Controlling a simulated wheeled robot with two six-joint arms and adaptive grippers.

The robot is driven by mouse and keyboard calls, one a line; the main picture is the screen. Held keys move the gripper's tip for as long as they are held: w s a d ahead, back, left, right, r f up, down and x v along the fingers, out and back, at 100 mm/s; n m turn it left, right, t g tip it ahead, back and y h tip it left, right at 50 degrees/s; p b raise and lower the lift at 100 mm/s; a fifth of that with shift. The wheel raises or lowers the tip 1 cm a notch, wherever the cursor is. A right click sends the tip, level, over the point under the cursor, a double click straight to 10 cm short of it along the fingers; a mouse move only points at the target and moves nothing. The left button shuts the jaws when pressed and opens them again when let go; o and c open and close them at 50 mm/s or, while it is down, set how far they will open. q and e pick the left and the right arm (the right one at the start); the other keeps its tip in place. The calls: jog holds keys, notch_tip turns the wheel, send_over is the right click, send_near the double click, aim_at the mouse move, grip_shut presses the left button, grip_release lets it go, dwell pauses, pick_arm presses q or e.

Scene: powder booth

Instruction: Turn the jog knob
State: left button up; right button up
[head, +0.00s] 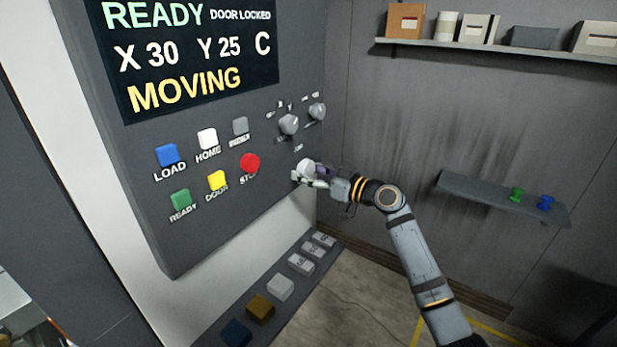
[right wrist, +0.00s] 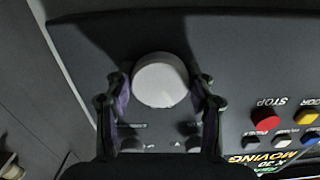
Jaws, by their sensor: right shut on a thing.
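The jog knob (head: 307,168) is a round pale knob low on the right part of the grey control panel (head: 215,235). In the right wrist view the knob (right wrist: 160,80) stands between the two fingers. My right gripper (head: 310,178) is at the panel, shut on the knob, and hides part of it in the head view. The right gripper (right wrist: 162,92) has one finger on each side of the knob in the wrist view. The panel display (head: 190,50) reads READY, DOOR LOCKED, X 30, Y 25, C and MOVING. My left gripper is not in view.
Left of the knob are a red STOP button (head: 250,163), a yellow DOOR button (head: 217,180) and several others. Two smaller knobs (head: 289,124) sit above. A ledge (head: 300,240) with several blocks runs below the panel. Shelves (head: 500,48) hang on the right wall.

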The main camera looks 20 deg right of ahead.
jog(key=shift+m, duration=1)
jog(key=m, duration=0.2)
jog(key=shift+m, duration=0.4)
jog(key=m, duration=0.2)
jog(key=shift+r+m, duration=0.1)
jog(key=shift+m, duration=0.2)
jog(key=m, duration=0.2)
jog(key=shift+m+p, duration=0.4)
jog(key=m+p, duration=0.2)
jog(key=m, duration=0.3)
jog(key=shift+a+r+p, duration=0.1)
jog(key=shift+r+p, duration=0.05)
jog(key=shift+p, duration=0.2)
jog(key=m+p, duration=0.2)
jog(key=m, duration=0.2)
jog(key=shift+m+p, duration=0.9)
jog(key=shift+m, duration=0.5)
